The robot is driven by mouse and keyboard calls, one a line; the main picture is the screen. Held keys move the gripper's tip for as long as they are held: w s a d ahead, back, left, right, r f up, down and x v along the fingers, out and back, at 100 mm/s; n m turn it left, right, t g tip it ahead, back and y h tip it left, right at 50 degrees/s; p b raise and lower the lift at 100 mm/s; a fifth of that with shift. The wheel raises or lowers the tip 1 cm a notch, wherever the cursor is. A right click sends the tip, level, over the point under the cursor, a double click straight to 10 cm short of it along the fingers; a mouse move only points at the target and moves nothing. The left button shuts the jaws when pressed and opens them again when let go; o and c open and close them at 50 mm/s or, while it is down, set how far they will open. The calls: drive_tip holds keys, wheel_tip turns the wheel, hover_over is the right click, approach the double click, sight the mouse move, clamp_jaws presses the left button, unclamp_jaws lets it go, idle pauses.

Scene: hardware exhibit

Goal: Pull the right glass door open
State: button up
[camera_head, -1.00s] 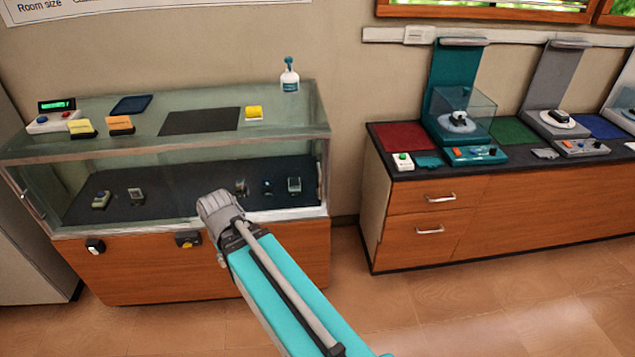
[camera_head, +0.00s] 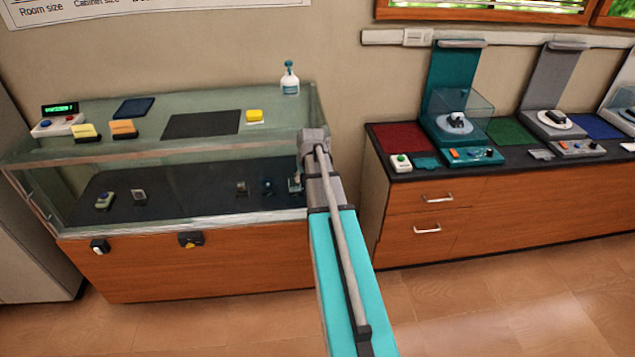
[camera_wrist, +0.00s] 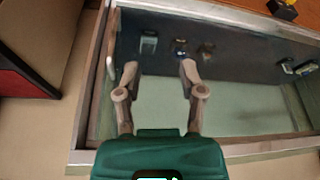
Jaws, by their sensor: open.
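The glass display case (camera_head: 180,222) stands on a wooden base at the left, with a clear top, front and ends. My gripper (camera_wrist: 159,68) is open and empty, its two fingers spread in the wrist view. There the fingers overlie the case's glass and dark inner floor; whether they touch glass I cannot tell. A small pale upright bar (camera_wrist: 110,66), perhaps a door handle, shows at the case's left edge in the wrist view, left of the fingers. In the head view my arm's end covers the case's right front corner and hides the fingers. No door looks visibly open.

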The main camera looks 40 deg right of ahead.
drive_tip(key=d+r, duration=0.1)
drive_tip(key=d, duration=0.7)
drive_tip(key=shift+s+r+m+t+h, duration=0.15)
drive_tip(key=shift+m+t+h, duration=0.15)
drive_tip(key=shift+t, duration=0.1)
drive_tip(key=b+x, duration=1.2)
drive_tip(key=x, duration=0.2)
drive_tip(key=shift+s, duration=0.1)
idle(0.5)
